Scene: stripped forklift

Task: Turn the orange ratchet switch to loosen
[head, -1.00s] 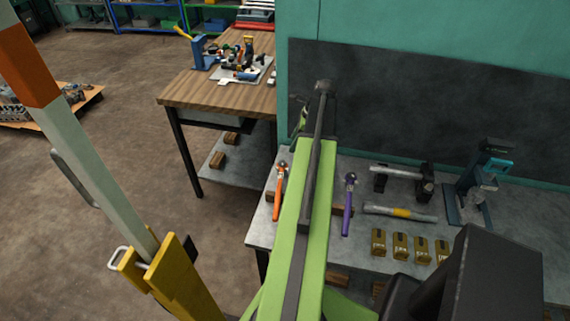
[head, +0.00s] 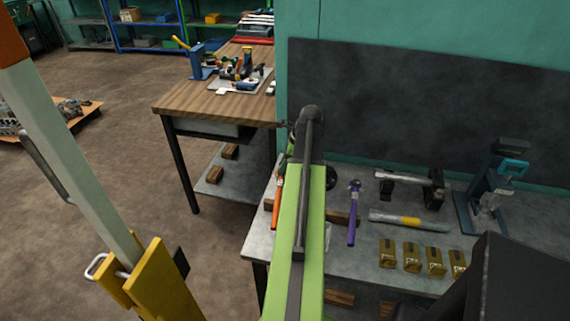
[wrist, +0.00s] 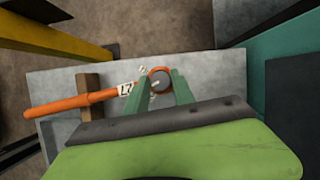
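The orange ratchet (wrist: 72,106) lies on the grey bench, its long handle pointing left in the wrist view and its round head (wrist: 160,80) near the middle. In the head view the orange ratchet (head: 277,207) is partly hidden by my green arm. My gripper (wrist: 161,77) has its two green fingers apart, one on each side of the round head. I cannot tell whether either finger touches it. The switch on the head is too small to make out clearly.
A purple ratchet (head: 353,212) lies to the right on the same bench (head: 350,262). A wooden block (wrist: 88,95) is under the orange handle. A hammer, a tube and several brass blocks lie farther right. A dark panel (head: 430,115) stands behind the bench.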

